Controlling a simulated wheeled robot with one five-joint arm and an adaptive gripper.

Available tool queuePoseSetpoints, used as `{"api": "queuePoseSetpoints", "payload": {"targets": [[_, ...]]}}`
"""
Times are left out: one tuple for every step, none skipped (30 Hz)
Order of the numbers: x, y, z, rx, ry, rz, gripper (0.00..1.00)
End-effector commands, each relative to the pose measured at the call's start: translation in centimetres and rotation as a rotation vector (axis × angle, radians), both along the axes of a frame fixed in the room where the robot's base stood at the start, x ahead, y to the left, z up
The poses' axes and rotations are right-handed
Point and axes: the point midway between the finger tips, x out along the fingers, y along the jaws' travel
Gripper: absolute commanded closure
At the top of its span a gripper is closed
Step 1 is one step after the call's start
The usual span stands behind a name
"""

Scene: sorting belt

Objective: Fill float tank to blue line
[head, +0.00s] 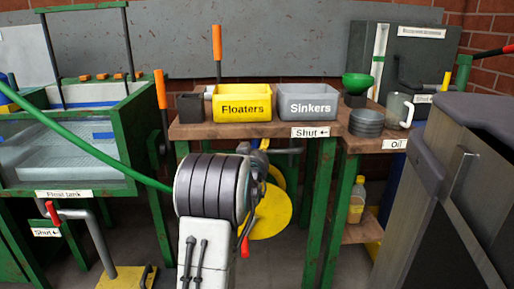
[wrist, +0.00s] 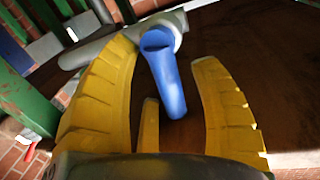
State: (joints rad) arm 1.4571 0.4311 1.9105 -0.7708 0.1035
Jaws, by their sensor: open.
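The float tank (head: 135,150) is a green-framed, clear-walled tank at the left of the head view, with a pale, rippled water surface low inside. A blue strip (head: 103,134) shows inside; I cannot tell if it is the fill line. A blue lever (wrist: 170,85) on a grey pipe (wrist: 100,48) shows in the wrist view. My gripper (wrist: 158,55) is open, its yellow fingers on either side of the lever; contact is unclear.
The table (head: 215,130) holds a yellow Floaters bin (head: 243,92) and a grey Sinkers bin (head: 307,106). A red valve handle (head: 53,213) is below the tank, above a Shut label. A grey cabinet (head: 420,210) blocks the right side.

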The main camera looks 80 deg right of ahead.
Motion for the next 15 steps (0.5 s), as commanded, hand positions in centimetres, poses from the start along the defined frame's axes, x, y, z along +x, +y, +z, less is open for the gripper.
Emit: {"api": "queuePoseSetpoints", "payload": {"targets": [[-0.01, 0.01, 0.02, 0.0, 0.0, 0.0, 0.42], [-0.01, 0.01, 0.01, 0.0, 0.0, 0.0, 0.42], [-0.01, 0.0, 0.01, 0.0, 0.0, 0.0, 0.42], [0.0, 0.0, 0.01, 0.0, 0.0, 0.0, 0.41], [0.0, 0.0, 0.01, 0.0, 0.0, 0.0, 0.44], [0.0, 0.0, 0.01, 0.0, 0.0, 0.0, 0.47], [0.0, 0.0, 0.01, 0.0, 0.0, 0.0, 0.5], [0.0, 0.0, 0.01, 0.0, 0.0, 0.0, 0.52], [0.0, 0.0, 0.0, 0.0, 0.0, 0.0, 0.56], [0.0, 0.0, 0.01, 0.0, 0.0, 0.0, 0.59], [0.0, 0.0, 0.0, 0.0, 0.0, 0.0, 0.61], [0.0, -0.01, 0.0, 0.0, 0.0, 0.0, 0.65], [0.0, -0.01, 0.0, 0.0, 0.0, 0.0, 0.68], [0.01, -0.01, 0.0, 0.0, 0.0, 0.0, 0.7], [0.01, -0.01, 0.0, 0.0, 0.0, 0.0, 0.74]]}}
